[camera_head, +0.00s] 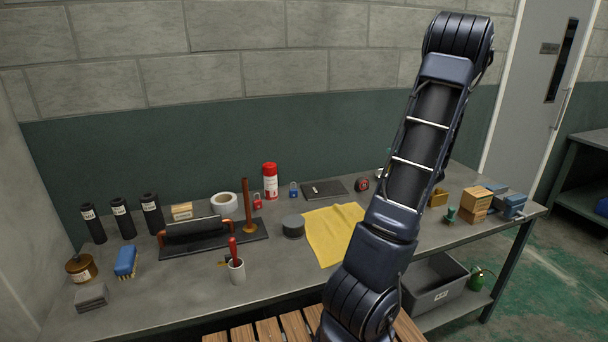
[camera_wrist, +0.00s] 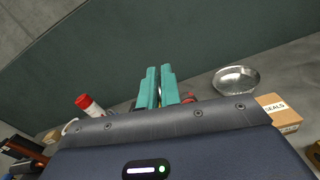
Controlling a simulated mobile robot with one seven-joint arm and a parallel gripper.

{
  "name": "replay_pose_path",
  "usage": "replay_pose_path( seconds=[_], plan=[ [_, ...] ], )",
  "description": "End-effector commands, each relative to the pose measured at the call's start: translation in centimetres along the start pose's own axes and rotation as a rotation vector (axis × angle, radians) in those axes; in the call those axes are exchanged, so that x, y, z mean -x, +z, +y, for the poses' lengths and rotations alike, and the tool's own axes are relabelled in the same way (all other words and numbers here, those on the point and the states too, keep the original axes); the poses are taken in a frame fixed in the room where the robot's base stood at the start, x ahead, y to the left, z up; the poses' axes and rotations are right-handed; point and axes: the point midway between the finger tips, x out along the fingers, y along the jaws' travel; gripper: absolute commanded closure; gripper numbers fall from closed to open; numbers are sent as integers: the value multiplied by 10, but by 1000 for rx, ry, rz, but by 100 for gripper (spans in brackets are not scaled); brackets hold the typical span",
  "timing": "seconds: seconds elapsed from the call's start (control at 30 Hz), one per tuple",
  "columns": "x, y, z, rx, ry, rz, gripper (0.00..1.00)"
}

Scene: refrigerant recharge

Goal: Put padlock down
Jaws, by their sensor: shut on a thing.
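My gripper's teal fingers (camera_wrist: 160,88) are close together in the wrist view, pointing toward the wall above the back of the bench. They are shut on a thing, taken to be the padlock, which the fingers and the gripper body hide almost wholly. In the head view my arm hides most of the gripper; only a small teal bit (camera_head: 388,152) shows beside the arm. A red padlock (camera_head: 257,201) and a blue padlock (camera_head: 294,190) stand on the bench, left of my arm, near the red-capped can (camera_head: 270,181).
A dark flat plate (camera_head: 324,190) and a tape measure (camera_head: 362,185) lie at the back of the bench (camera_head: 200,291). A metal bowl (camera_wrist: 236,80) and a seals box (camera_wrist: 278,112) are right of my fingers. A yellow cloth (camera_head: 332,232) lies in front.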

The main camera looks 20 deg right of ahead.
Motion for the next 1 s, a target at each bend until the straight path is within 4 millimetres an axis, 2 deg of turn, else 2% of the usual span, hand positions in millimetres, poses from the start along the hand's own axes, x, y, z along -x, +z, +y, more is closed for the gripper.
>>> replay_pose_path(
  seconds=[0.23,0.37,0.67,0.87,1.0],
  plan=[
    [-7,0,5,2,17,2,100],
    [-32,-1,23,7,75,8,100],
    [-120,-9,108,25,304,36,100],
    [-172,-16,175,37,458,55,100],
    [-204,-23,227,45,565,69,100]
  ],
)
